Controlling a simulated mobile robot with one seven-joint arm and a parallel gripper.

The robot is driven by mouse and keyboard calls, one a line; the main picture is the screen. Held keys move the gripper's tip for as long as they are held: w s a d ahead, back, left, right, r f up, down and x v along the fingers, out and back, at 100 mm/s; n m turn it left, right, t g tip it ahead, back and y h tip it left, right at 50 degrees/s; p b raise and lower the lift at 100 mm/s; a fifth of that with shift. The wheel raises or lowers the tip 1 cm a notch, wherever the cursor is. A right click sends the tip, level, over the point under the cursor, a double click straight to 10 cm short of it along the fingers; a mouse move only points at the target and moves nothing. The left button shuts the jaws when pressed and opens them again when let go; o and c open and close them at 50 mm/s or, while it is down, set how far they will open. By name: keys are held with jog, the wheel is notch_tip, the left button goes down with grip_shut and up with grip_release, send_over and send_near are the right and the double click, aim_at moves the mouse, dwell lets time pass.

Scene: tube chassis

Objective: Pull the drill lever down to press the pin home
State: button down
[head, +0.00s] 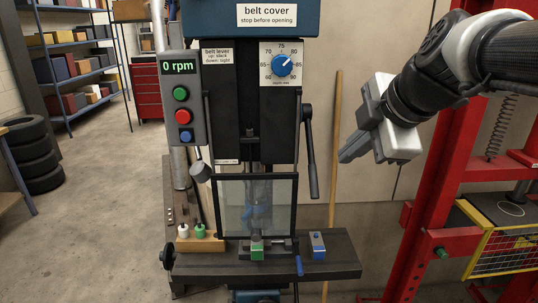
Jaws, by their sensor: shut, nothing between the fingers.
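The drill lever (311,152) is a dark bar with a thicker grip on the right side of the drill press head. Its grip hangs down beside the clear guard (262,205). My gripper (345,157) is shut and empty to the right of the lever, apart from it, with its fingers pointing down and left. A small green block with a pale top (257,248) sits on the drill table (335,262) below the guard. I cannot clearly make out a pin there. The display on the control box (180,97) reads 0 rpm.
A blue block (317,245) sits on the table right of the guard. A wooden holder (200,241) is at left. A wooden pole (335,190) leans behind, near my gripper. A red press frame (440,180) stands close on the right.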

aim_at(314, 181)
jog(key=x, duration=1.4)
jog(key=shift+w+p, duration=0.1)
jog(key=shift+p, duration=0.25)
jog(key=f+b, duration=0.1)
jog(key=b, duration=0.3)
jog(key=shift+w+a+f, duration=0.1)
jog(key=shift+w, duration=0.15)
jog(key=shift+a+r, duration=0.1)
jog(key=shift+r, duration=0.2)
